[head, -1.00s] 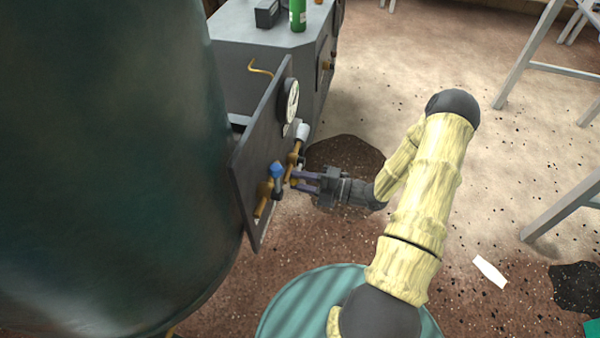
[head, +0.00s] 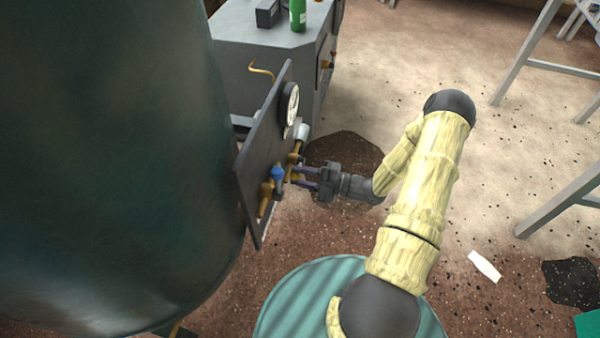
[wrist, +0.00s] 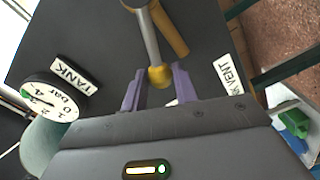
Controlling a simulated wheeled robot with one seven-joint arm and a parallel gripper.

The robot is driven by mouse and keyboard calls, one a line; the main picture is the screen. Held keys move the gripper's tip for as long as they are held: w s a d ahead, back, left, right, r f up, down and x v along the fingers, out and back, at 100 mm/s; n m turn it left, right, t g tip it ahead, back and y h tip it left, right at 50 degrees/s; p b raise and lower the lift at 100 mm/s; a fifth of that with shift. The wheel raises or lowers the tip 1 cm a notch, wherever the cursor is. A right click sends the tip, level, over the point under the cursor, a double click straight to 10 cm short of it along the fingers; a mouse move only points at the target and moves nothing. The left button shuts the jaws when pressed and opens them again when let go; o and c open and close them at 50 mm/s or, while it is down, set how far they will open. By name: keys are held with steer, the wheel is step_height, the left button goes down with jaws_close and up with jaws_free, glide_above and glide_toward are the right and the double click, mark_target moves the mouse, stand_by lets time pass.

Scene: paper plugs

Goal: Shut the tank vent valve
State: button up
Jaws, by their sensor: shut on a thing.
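The valve lever (wrist: 149,38) is a grey rod with a brass-coloured knob (wrist: 160,77) at its end. My gripper (wrist: 159,71) has its two purple fingers on either side of this knob and is shut on it. In the head view my gripper (head: 297,177) reaches the panel from the right, beside a blue fitting (head: 277,173) and brass pipework (head: 265,198). A label reading VENT (wrist: 229,75) is on the panel, with its start partly hidden by my gripper.
The dark panel (head: 250,160) carries a round gauge (head: 289,104) above the valve, marked TANK in the wrist view. A large dark green tank (head: 110,160) fills the left. A grey cabinet (head: 262,62) stands behind.

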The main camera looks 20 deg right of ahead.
steer(key=shift+w+d+r+m+p, duration=0.25)
steer(key=shift+r+m+p, duration=0.2)
steer(key=shift+m+p, duration=0.35)
steer(key=shift+a, duration=0.1)
steer(key=r+m+p, duration=0.1)
steer(key=p, duration=0.1)
steer(key=w+m+p, duration=0.1)
steer(key=m, duration=0.1)
steer(key=shift+w+d+r+p, duration=0.1)
steer(key=shift+d+r+p, duration=0.3)
